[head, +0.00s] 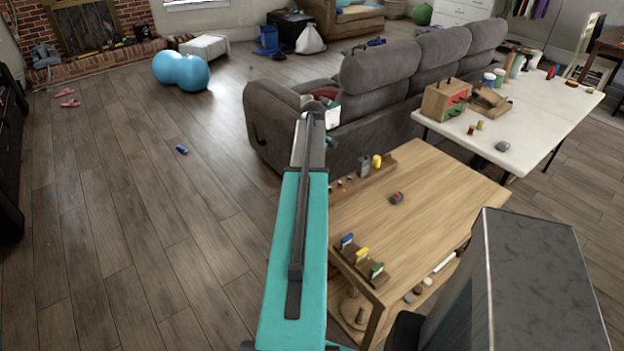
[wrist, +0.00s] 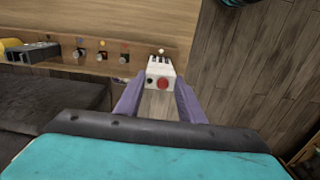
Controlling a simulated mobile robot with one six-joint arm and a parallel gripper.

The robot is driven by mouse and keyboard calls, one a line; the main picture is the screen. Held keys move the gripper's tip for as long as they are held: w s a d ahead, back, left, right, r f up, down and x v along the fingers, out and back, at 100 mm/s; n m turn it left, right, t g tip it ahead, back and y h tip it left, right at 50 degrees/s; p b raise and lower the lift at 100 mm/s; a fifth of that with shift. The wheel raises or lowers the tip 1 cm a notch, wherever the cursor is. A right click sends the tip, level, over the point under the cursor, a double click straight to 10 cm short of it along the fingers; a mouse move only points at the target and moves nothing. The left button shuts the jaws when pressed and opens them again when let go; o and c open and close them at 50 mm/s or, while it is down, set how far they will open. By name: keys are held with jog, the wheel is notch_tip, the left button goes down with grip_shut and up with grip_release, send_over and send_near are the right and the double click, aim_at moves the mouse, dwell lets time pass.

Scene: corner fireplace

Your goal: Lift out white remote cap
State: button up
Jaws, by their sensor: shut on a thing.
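My gripper (wrist: 158,90) shows in the wrist view with its two purple fingers shut on a small white cap (wrist: 161,67). The cap has a red round spot, a small black dot and a notched top edge. It is in front of the right part of a wooden rack (wrist: 140,62) with several small fittings in a row. I cannot tell whether the cap touches the rack. In the head view the arm hides my fingertips, and the rack (head: 350,187) lies along the far left edge of the wooden table (head: 430,185).
A yellow and grey item (wrist: 30,52) is at the rack's left end. A dark red and grey object (head: 397,198) lies on the table. A second holder (head: 362,262) with coloured pieces is at the near edge. The grey sofa (head: 380,90) stands close behind. Floor at left is mostly clear.

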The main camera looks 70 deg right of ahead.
jog(key=shift+r, duration=0.1)
jog(key=shift+r+b, duration=0.65)
jog(key=shift+r, duration=0.8)
jog(key=s+a+r+b, duration=0.1)
jog(key=s+a, duration=0.1)
jog(key=s, duration=0.5)
jog(key=s+a+b, duration=0.2)
jog(key=s, duration=0.6)
jog(key=shift+s+a+r, duration=0.15)
jog(key=shift+a+r, duration=0.25)
